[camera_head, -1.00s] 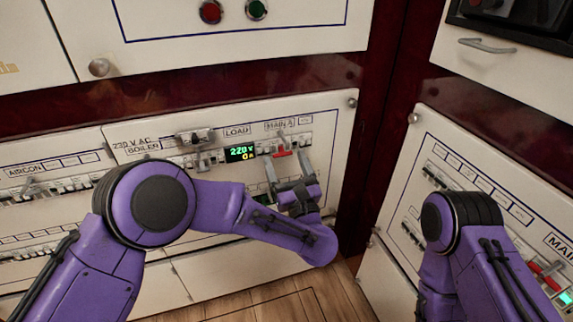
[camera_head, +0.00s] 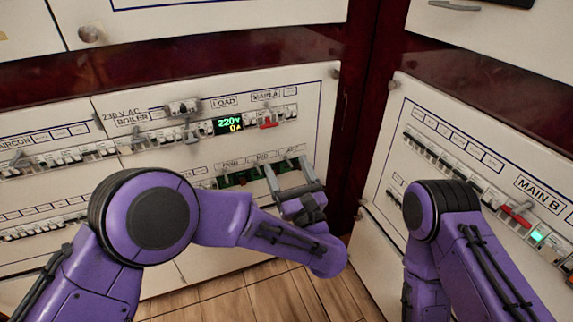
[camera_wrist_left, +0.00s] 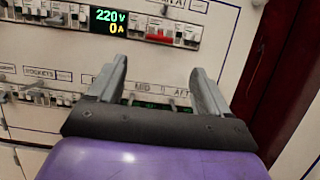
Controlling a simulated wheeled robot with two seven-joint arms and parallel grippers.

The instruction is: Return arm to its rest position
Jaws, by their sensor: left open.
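My left arm is purple and comes in from the left in the head view. Its gripper (camera_head: 290,178) is open and empty, with two grey fingers apart in front of the lower breaker row of the left panel. The left wrist view shows the same open fingers (camera_wrist_left: 160,85), pointing up towards the panel with nothing between them. My right arm (camera_head: 450,240) is at the right of the head view, folded in front of the right panel. Its gripper is not visible.
The left panel (camera_head: 230,105) carries breaker rows, a lit 220V display (camera_head: 228,126) and a red MAIN A switch (camera_head: 268,123). The right panel (camera_head: 400,140) has a red MAIN B switch (camera_head: 515,215). Wooden floor (camera_head: 270,295) lies below.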

